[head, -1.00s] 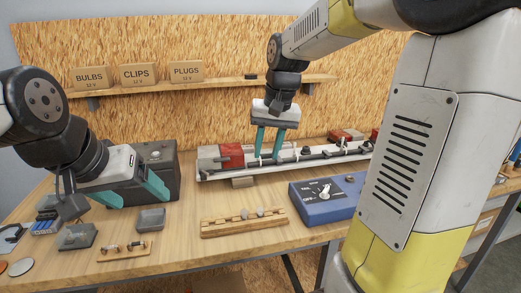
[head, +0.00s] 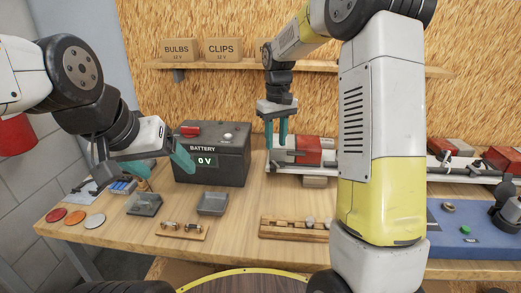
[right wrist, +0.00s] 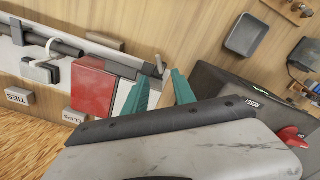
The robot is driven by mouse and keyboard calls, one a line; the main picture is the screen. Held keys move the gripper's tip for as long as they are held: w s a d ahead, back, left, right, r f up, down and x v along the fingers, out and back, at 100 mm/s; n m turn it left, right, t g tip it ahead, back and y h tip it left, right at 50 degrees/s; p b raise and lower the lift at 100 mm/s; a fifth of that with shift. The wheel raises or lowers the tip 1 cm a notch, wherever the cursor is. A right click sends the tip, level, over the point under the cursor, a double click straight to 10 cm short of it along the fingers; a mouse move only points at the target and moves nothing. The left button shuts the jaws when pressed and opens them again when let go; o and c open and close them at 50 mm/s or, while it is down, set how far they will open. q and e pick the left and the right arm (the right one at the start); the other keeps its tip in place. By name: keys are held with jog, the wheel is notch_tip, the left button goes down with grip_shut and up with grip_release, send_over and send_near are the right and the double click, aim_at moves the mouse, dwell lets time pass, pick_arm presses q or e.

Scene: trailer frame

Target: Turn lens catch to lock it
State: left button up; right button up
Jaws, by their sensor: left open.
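The light board (head: 287,169) lies at the back of the bench, with a red lens (head: 308,152) at its left end. In the right wrist view the red lens (right wrist: 93,88) sits on the white board, and a small grey peg-like part (right wrist: 159,66), perhaps the lens catch, stands beside it. My right gripper (head: 276,146) points down at the board's left end. In the right wrist view its teal fingers (right wrist: 161,77) are apart, with the small part by their tips; contact cannot be told. My left gripper (head: 166,167) is open and empty in front of the battery.
A battery box (head: 225,168) reading 0 V stands just left of the board. Grey trays (head: 213,204), a wooden rack (head: 290,229) and a small wooden holder (head: 181,231) lie in front. A shelf with boxes (head: 223,49) is above.

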aim_at(275, 163)
notch_tip(275, 163, down, 7)
dwell(0.3)
grip_shut()
